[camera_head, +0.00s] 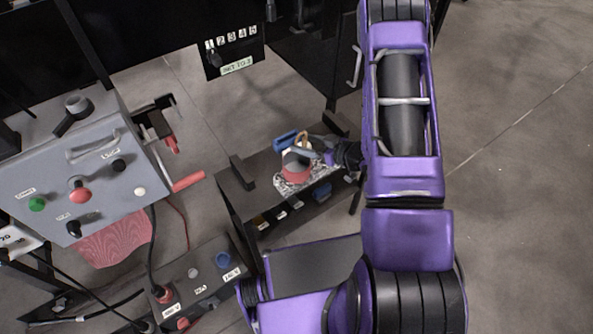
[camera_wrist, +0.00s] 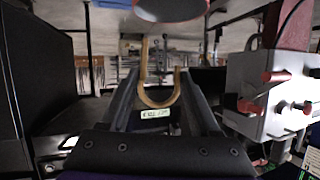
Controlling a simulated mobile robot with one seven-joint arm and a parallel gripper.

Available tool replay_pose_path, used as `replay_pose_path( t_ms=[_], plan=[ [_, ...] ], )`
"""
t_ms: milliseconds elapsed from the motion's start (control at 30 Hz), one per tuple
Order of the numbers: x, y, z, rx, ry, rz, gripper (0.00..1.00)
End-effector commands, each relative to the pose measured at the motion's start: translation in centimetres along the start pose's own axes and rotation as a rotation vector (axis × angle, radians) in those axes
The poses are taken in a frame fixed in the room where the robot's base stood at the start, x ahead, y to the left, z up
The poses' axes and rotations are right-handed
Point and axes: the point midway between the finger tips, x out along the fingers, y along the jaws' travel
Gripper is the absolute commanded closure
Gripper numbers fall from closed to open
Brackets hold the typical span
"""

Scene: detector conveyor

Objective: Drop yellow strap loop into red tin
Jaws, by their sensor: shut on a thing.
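My gripper (camera_wrist: 158,78) is shut on the yellow strap loop (camera_wrist: 160,102), which shows as a tan-yellow U shape between the fingers in the wrist view. In the head view the loop (camera_head: 303,138) is small and partly hidden by my gripper (camera_head: 316,147). The red tin (camera_head: 296,177) stands on the small dark table, just below the loop and gripper in the picture. A red-edged, pale shape at the top of the wrist view may be the tin, but it is cut off. The height gap between loop and tin is hard to tell.
The dark table (camera_head: 237,200) carries a crumpled silver sheet (camera_head: 320,176) around the tin and a blue object (camera_head: 286,141) behind it. A grey control box (camera_head: 55,165) with knobs and a red handle stands at left. Open floor lies to the right.

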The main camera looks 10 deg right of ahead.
Motion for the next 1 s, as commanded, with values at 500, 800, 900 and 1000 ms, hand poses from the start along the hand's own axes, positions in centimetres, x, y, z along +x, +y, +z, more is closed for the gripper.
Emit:
replay_pose_path(
  t_ms=[500, 800, 900, 1000],
  plan=[
    [0.8, 0.2, 2.0, -0.002, 0.0, 0.0, 0.33],
    [0.8, 0.2, 2.0, -0.001, 0.0, 0.0, 0.02],
    [0.8, 0.2, 2.0, -0.001, 0.0, 0.0, 0.02],
    [0.7, 0.2, 2.0, -0.001, 0.0, 0.001, 0.02]
  ],
)
